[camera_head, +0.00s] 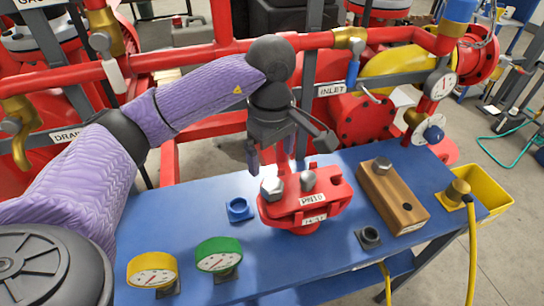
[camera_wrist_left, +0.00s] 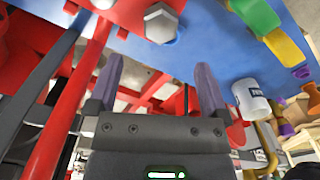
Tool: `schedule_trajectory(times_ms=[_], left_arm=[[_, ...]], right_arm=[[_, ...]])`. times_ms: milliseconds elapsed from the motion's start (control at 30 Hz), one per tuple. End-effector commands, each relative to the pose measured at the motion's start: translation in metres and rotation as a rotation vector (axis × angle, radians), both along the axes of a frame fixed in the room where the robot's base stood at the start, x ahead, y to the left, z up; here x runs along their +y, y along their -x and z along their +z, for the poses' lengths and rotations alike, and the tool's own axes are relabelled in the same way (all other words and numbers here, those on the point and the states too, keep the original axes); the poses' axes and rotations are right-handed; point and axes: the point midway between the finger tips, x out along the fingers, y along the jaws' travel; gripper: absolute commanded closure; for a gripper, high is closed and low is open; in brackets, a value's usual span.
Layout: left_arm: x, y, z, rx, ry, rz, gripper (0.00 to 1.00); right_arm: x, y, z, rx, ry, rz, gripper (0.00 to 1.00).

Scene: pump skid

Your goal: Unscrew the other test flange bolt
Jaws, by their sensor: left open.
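The red test flange (camera_head: 305,205), labelled PN10, stands on the blue bench. A large grey hex bolt (camera_head: 272,188) sits at its left side and a second bolt (camera_head: 308,180) stands nearer its middle. Another bolt (camera_head: 381,163) stands in the wooden block (camera_head: 398,198) at the right. My left gripper (camera_head: 276,158) is just behind and above the flange, open and empty. In the left wrist view its two fingers (camera_wrist_left: 160,68) are apart with nothing between them, and a hex bolt head (camera_wrist_left: 162,20) shows beyond them on red metal. My right gripper is not in view.
The blue bench (camera_head: 330,260) carries a blue ring holder (camera_head: 238,210), a yellow gauge (camera_head: 153,269), a green gauge (camera_head: 218,255) and a dark socket (camera_head: 369,237). Red pipework (camera_head: 200,57) runs close behind. A yellow bin (camera_head: 485,188) is at the right.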

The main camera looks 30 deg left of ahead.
Motion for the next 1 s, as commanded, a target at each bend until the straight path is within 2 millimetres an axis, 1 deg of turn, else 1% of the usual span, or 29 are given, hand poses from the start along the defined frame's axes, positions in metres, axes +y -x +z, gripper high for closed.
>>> schedule_trajectory(times_ms=[200,300,400,533,733,767,800,967,1000], left_arm=[[0.0,0.001,-0.05,0.006,-0.001,0.002,0.0],[0.0,0.001,-0.071,0.005,-0.001,0.002,0.0],[0.0,0.0,-0.085,0.004,0.0,0.004,0.0],[0.0,0.0,-0.092,0.002,-0.001,0.003,0.0],[0.0,0.0,-0.093,0.001,0.0,0.004,0.0],[0.0,0.0,-0.093,0.001,0.0,0.004,0.02],[0.0,0.0,-0.092,0.001,0.0,0.004,0.11],[0.0,0.0,-0.092,0.001,0.0,0.004,0.44],[0.0,0.0,-0.092,0.001,0.0,0.004,0.53]], right_arm=[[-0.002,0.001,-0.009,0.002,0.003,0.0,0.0],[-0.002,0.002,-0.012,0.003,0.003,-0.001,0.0],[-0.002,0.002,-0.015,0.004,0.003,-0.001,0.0],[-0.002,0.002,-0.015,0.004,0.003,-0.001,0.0],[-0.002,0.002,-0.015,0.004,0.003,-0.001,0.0],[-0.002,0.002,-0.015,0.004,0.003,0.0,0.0],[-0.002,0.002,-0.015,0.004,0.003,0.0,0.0],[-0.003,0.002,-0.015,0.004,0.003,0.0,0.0],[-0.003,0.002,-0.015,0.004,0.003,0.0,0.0]])
